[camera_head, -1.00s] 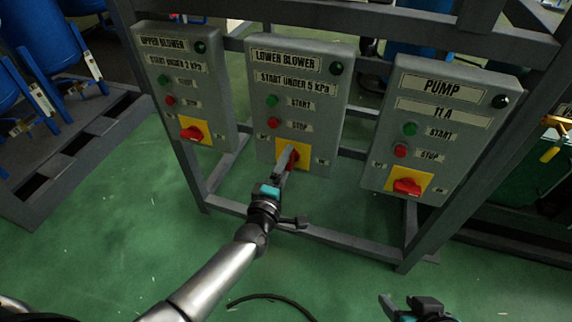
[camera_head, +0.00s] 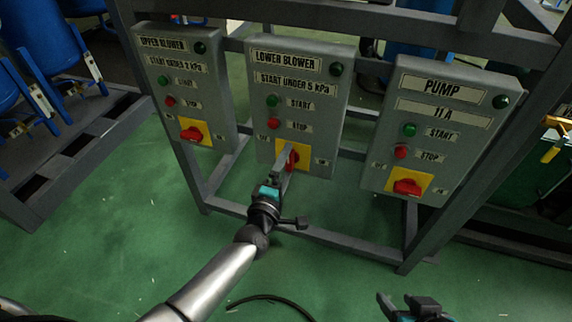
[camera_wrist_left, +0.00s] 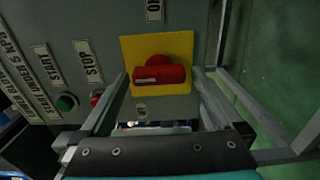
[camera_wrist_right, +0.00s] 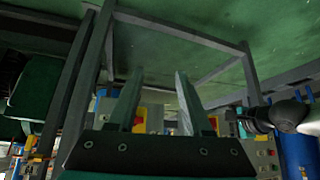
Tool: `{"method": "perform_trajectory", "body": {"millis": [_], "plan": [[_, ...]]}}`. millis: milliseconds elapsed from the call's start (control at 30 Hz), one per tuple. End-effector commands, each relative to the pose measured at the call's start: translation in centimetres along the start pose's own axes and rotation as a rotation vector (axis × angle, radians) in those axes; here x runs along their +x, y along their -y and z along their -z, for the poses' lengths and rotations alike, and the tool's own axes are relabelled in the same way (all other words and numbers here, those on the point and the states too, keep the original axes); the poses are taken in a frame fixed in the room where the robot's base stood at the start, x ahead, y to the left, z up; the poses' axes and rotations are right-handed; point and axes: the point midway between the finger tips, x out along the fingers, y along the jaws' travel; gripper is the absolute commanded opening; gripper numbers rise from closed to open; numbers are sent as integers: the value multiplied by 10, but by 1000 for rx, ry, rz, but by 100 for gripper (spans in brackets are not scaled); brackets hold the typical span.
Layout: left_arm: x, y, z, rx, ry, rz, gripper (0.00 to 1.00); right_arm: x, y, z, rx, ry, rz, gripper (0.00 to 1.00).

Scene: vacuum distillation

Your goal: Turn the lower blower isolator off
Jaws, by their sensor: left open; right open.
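The lower blower panel (camera_head: 302,90) is the middle one of three grey boxes. Its isolator is a red handle (camera_wrist_left: 158,75) on a yellow plate (camera_wrist_left: 180,47); in the head view the red handle (camera_head: 292,160) is partly covered by my gripper. The handle runs along the panel's upright direction, across the line between the two small side labels. My left gripper (camera_head: 286,158) is at the isolator; in the left wrist view its open fingers (camera_wrist_left: 160,76) lie either side of the handle, with gaps showing. My right gripper (camera_head: 408,302) is open and empty, low and away from the panels.
The upper blower panel (camera_head: 185,85) is on the left and the pump panel (camera_head: 440,130) on the right, both with red handles lying crosswise. A grey frame (camera_head: 330,240) carries the panels. Green start and red stop buttons sit above the isolator. Green floor lies in front.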

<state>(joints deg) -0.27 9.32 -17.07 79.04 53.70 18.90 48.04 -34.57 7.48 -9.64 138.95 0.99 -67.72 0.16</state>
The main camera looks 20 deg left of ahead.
Motion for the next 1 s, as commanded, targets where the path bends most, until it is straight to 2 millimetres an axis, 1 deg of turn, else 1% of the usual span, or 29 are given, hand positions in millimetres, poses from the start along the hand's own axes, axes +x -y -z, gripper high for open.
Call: {"method": "perform_trajectory", "body": {"millis": [167,267,333,467,533,633,800,1000], "plan": [[-1,-1,0,2,0,-1,100,0,0,0,0,3,-1,50],[-4,0,0,3,0,0,100,-3,-2,-3,0,25,-4,50],[-9,-1,0,3,0,0,100,-8,-6,-2,3,47,-16,50],[-22,-2,0,3,0,0,100,-17,-12,-9,8,117,-35,50],[-32,-1,0,4,1,3,100,-21,-16,-14,13,161,-46,50],[-55,-2,0,3,2,4,100,-20,-21,-23,19,222,-56,50],[-89,-2,0,3,1,4,100,0,-20,-36,18,253,-52,50],[-127,-1,0,1,1,2,100,17,-20,-49,18,281,-49,50]]}}
